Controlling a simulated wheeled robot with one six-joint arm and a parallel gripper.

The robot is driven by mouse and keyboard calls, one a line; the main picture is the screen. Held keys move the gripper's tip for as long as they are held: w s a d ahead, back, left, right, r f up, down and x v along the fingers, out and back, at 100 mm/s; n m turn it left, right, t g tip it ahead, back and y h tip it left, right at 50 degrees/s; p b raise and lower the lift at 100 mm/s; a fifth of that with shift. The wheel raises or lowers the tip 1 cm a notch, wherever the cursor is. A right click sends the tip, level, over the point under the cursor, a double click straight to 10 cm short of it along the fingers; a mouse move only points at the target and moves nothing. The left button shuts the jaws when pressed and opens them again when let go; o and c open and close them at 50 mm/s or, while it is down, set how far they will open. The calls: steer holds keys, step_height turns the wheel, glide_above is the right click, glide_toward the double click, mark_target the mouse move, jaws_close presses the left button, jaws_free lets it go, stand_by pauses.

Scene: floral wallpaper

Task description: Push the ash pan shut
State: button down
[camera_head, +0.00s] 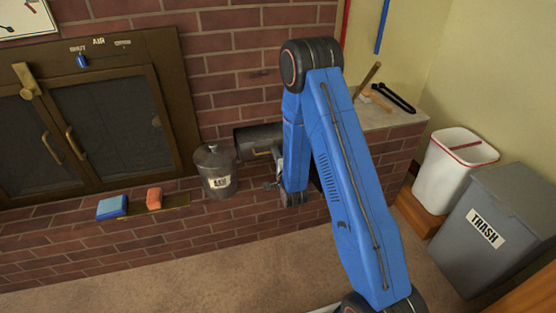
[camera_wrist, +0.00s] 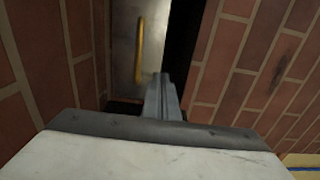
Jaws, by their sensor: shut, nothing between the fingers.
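The ash pan (camera_head: 258,137) is a dark metal drawer low in the brick wall, with a brass handle (camera_head: 262,152) on its front; my arm hides its right part in the head view. In the wrist view its grey metal front (camera_wrist: 122,45) and upright brass handle (camera_wrist: 139,50) show ahead, with a dark gap beside the front on the right. My gripper (camera_wrist: 163,80) is shut and empty, its fingertips pointing at the front near the handle's lower end. I cannot tell whether they touch it.
A lidded ash bucket (camera_head: 216,172) stands on the brick hearth, left of my gripper. A blue block (camera_head: 112,207) and an orange one (camera_head: 154,198) lie farther left. A white bin (camera_head: 455,165) and a grey trash bin (camera_head: 490,235) stand at right. Brick walls flank the pan.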

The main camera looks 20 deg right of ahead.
mark_target(270, 140)
steer(key=shift+w, duration=3.1)
steer(key=shift+w, duration=0.1)
steer(key=w, duration=0.7)
steer(key=shift+w, duration=0.35)
steer(key=shift+w+r, duration=0.15)
steer(key=shift+w, duration=0.2)
